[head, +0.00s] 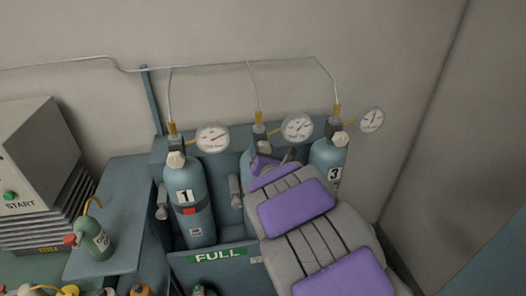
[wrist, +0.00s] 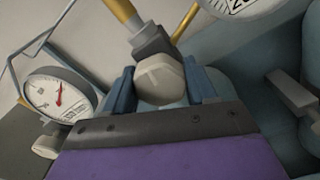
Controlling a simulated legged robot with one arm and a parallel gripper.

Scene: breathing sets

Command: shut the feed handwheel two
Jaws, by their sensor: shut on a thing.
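The feed handwheel two is a pale faceted knob (wrist: 160,80) in the wrist view, at the top of the middle cylinder. My gripper (wrist: 161,88) has one blue finger on each side of the knob and is shut on it. In the head view my gripper (head: 274,158) is at the middle cylinder (head: 246,165). My grey and purple arm hides most of that cylinder, its number and the handwheel. A brass fitting (head: 259,131) shows above it. The turn of the knob cannot be read.
Cylinder 1 (head: 188,205) stands left and cylinder 3 (head: 328,158) right, close to my arm. Round gauges (head: 212,138) (head: 298,127) (head: 371,119) jut out beside the valves. A rack with a FULL sign (head: 217,255) holds the cylinders. A small green bottle (head: 96,238) stands left.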

